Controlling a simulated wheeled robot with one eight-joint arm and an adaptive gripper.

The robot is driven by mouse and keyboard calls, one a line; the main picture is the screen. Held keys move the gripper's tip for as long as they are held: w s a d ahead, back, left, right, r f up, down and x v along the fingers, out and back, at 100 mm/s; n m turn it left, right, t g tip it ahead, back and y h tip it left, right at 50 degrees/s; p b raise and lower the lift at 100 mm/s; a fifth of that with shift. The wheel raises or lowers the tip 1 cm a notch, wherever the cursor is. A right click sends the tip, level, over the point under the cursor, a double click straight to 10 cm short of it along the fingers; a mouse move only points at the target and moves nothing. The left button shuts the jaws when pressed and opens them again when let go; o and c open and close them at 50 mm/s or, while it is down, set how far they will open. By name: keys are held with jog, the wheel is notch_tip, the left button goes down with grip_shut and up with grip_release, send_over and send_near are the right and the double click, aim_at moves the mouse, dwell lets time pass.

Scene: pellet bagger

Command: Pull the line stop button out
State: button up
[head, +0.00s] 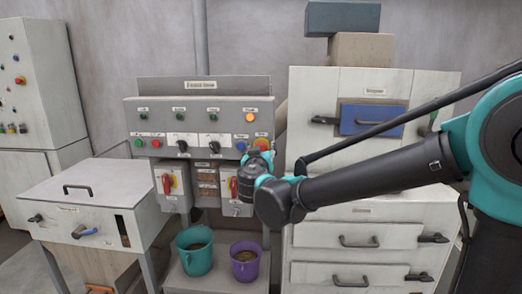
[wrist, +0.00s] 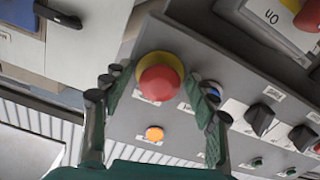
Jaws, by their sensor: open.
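The line stop button appears to be the red mushroom button on a yellow ring (wrist: 158,78) on the grey panel, large in the wrist view. In the head view this button (head: 262,144) sits at the panel's lower right corner, partly hidden by my gripper. My gripper (wrist: 160,95) is open, with one finger on each side of the button in the picture. I see no finger clearly touching it. In the head view my gripper (head: 258,162) is in front of the panel's right end.
An orange lamp (head: 249,117), a blue button (head: 241,146) and black selector knobs (head: 182,146) are on the same panel. Red-handled switch boxes (head: 234,187) hang below. A teal bucket (head: 195,258) and a purple bucket (head: 244,268) stand underneath. A drawer cabinet (head: 345,270) stands right.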

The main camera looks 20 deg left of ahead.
grip_shut()
jog(key=shift+s+d, duration=0.15)
jog(key=shift+s, duration=0.5)
grip_release()
jog(key=v, duration=1.2)
jog(key=shift+f, duration=0.1)
